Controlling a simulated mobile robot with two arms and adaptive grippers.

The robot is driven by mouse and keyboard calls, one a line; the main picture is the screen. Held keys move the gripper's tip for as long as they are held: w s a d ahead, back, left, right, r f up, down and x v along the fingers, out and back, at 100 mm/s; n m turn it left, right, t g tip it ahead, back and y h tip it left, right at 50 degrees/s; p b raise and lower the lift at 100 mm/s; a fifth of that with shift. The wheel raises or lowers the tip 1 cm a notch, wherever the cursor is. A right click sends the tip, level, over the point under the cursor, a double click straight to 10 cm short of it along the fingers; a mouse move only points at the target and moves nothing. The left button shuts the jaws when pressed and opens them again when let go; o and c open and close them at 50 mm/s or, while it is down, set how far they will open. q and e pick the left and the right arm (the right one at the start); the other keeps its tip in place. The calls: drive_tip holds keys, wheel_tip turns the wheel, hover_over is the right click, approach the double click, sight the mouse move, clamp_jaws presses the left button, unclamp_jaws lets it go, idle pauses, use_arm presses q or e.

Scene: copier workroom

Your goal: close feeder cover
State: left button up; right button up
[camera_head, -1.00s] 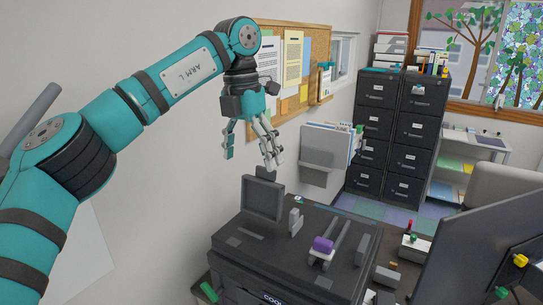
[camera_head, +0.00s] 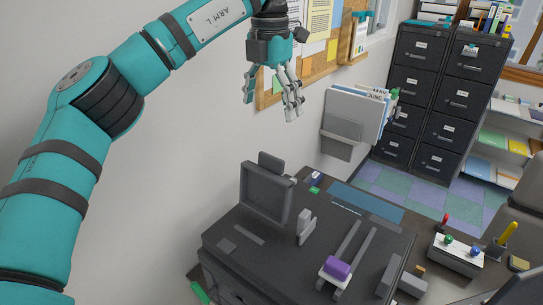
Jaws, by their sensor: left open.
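A dark grey copier (camera_head: 225,243) stands at the bottom middle of the head view. A dark framed flap (camera_head: 266,195) stands upright on its top at the left; it looks like the feeder cover, raised. My left gripper (camera_head: 271,101) hangs with its fingers pointing down, open and empty, above the flap in the picture and clearly apart from it. My right gripper is not in view.
On the copier top are a small grey upright block (camera_head: 304,226), two rails and a purple block (camera_head: 337,268). A wall file holder (camera_head: 343,135) hangs behind. A box with coloured knobs (camera_head: 458,254) stands at right, near dark filing cabinets (camera_head: 426,100).

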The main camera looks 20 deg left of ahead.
use_arm(q)
hover_over(271, 156)
wheel_tip(271, 156, down, 7)
drive_tip(key=shift+r, duration=0.2)
drive_tip(key=f+p, duration=0.2)
drive_tip(key=f, duration=0.4)
drive_tip(key=shift+s+f, duration=0.15)
drive_tip(key=shift+s, duration=0.05)
drive_tip(key=shift+w+f+p, duration=0.15)
drive_tip(key=shift+f+p, duration=0.15)
drive_tip(key=shift+f, duration=0.25)
drive_tip(key=shift+c, duration=0.2)
drive_tip(key=shift+c, duration=1.2)
drive_tip(key=c, duration=1.4)
drive_tip(key=shift+c, duration=0.2)
